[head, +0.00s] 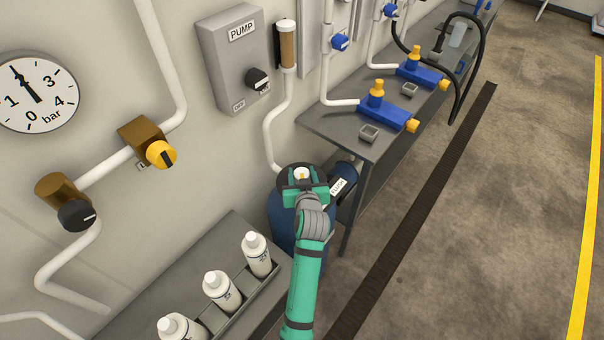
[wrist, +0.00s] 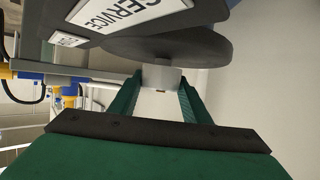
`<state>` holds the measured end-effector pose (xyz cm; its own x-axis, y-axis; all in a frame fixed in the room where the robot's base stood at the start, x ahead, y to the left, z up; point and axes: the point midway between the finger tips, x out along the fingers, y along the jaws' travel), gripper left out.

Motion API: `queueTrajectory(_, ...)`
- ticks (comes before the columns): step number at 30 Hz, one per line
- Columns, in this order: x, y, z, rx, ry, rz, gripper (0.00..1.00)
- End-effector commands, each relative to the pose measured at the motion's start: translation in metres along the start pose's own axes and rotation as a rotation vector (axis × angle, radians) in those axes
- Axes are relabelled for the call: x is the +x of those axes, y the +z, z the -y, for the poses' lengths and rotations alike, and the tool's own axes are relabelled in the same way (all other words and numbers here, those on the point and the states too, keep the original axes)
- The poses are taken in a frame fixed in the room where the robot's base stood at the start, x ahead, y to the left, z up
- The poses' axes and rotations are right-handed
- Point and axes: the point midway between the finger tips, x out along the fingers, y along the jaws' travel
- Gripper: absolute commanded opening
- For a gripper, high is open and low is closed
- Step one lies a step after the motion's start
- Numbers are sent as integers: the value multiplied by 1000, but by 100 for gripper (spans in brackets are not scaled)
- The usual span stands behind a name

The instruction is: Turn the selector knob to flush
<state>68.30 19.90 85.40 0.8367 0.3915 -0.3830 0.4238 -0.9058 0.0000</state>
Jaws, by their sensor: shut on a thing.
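The selector knob (head: 301,174) is a small pale knob with a yellow mark, on the dark round head of a blue tank (head: 283,222). My green gripper (head: 304,186) reaches it from the front and covers part of it. In the wrist view, the two fingers are shut on the grey knob (wrist: 161,78), one on each side, below a dark disc (wrist: 170,46). A label reading SERVICE (wrist: 122,10) shows on the dark body there. A white label (head: 338,187), apparently FLUSH, sits right of the gripper in the head view. The exact knob pointer direction is unclear.
A grey bench (head: 345,135) with blue valve blocks (head: 385,117) stands behind right. White bottles (head: 222,290) stand in a tray at front left. The wall carries a PUMP box (head: 236,60), a gauge (head: 38,93) and pipes. The floor at right is open.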

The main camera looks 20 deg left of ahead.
Motion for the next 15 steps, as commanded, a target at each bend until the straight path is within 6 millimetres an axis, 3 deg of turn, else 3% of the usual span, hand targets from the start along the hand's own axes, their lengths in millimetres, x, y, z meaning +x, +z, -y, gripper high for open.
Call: queueTrajectory(15, 0, -1, -4, -55, -138, -2, 21)
